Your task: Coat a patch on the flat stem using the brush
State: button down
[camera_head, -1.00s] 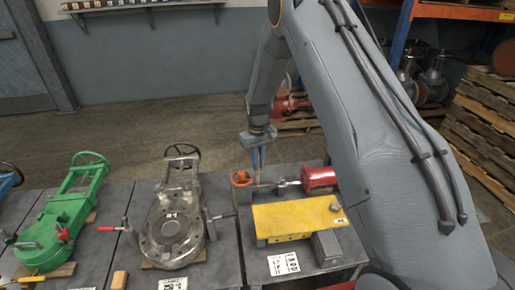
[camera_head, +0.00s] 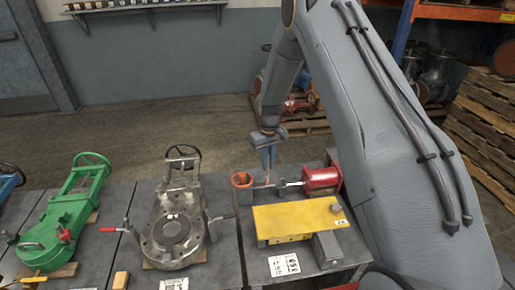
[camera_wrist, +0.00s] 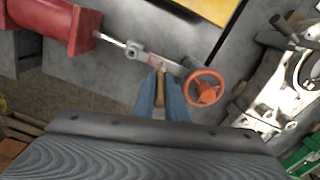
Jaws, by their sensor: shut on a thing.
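The flat stem (camera_wrist: 168,65) is a grey metal bar running from a clevis near the red actuator to the orange handwheel (camera_wrist: 205,87). It also shows in the head view (camera_head: 266,186), partly hidden by my gripper. The brush (camera_wrist: 160,80) has a tan handle; only a short length shows between the blue fingers. My gripper (camera_wrist: 162,98) is shut on the brush, pointing at the stem. In the head view, my gripper (camera_head: 268,158) hangs over the stem between the handwheel and the red actuator. I cannot tell whether the bristles touch the stem.
The red actuator (camera_head: 321,179) stands right of the stem. A yellow plate (camera_head: 300,217) lies in front of it. A grey valve (camera_head: 172,225) and a green valve (camera_head: 65,215) sit on tables to the left. Wooden pallets (camera_head: 480,135) are stacked at the right.

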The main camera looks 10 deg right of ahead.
jog(key=a+r+p, duration=0.2)
jog(key=a+r, duration=0.1)
jog(key=r, duration=0.5)
jog(key=shift+a+p, duration=0.35)
jog(key=shift+a, duration=0.05)
jog(key=shift+s, duration=0.1)
dwell(0.9)
